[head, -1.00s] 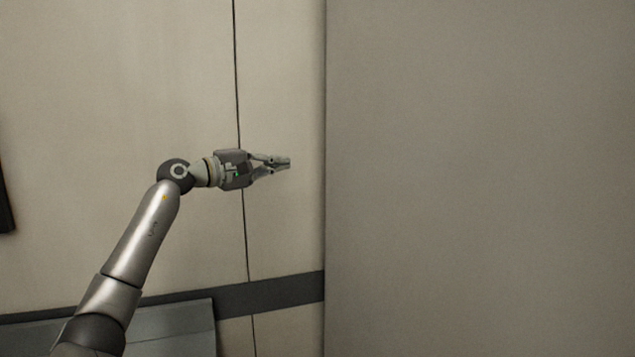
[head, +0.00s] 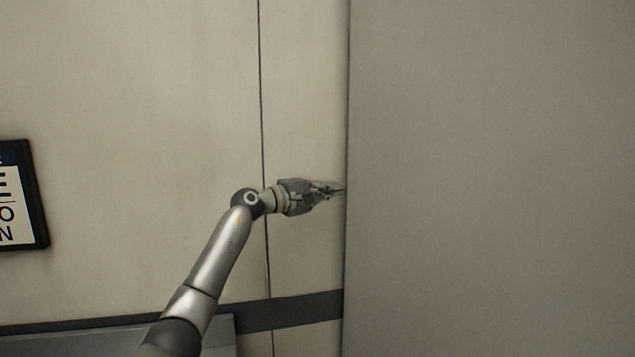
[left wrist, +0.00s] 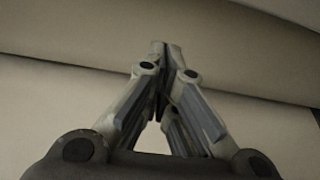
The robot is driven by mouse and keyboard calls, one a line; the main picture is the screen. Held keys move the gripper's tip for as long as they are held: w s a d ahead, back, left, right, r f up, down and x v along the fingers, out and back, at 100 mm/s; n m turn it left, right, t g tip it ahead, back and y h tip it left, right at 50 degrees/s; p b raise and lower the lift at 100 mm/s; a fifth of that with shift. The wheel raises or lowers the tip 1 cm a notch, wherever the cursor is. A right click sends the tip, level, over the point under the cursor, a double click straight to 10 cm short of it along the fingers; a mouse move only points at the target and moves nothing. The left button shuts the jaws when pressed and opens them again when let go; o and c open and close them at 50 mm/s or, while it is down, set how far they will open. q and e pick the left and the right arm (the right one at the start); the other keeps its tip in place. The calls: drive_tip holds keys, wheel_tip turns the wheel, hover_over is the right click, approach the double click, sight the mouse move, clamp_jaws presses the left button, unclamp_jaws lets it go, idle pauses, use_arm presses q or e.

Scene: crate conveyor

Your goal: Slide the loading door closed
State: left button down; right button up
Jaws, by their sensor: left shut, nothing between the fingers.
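The loading door appears to be the large plain grey panel (head: 490,180) that fills the right half of the head view. Its straight left edge runs from top to bottom, beside the cream wall. My left gripper (head: 340,188) is shut and empty, with its fingertips at that edge; I cannot tell if they touch it. In the left wrist view the shut fingers (left wrist: 165,48) point up at a dull beige surface with an edge across the picture. No door handle shows. My right gripper is not in view.
The cream wall (head: 130,100) has a thin vertical seam and a dark horizontal band (head: 295,311) low down. A framed sign (head: 18,195) hangs at the far left. A grey flat-topped thing (head: 222,335) stands low at the bottom left.

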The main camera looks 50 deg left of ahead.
use_arm(q)
drive_tip(key=d+p, duration=0.1)
drive_tip(key=d, duration=0.1)
drive_tip(key=s+d, duration=0.1)
drive_tip(key=shift+d+p, duration=0.4)
idle(0.5)
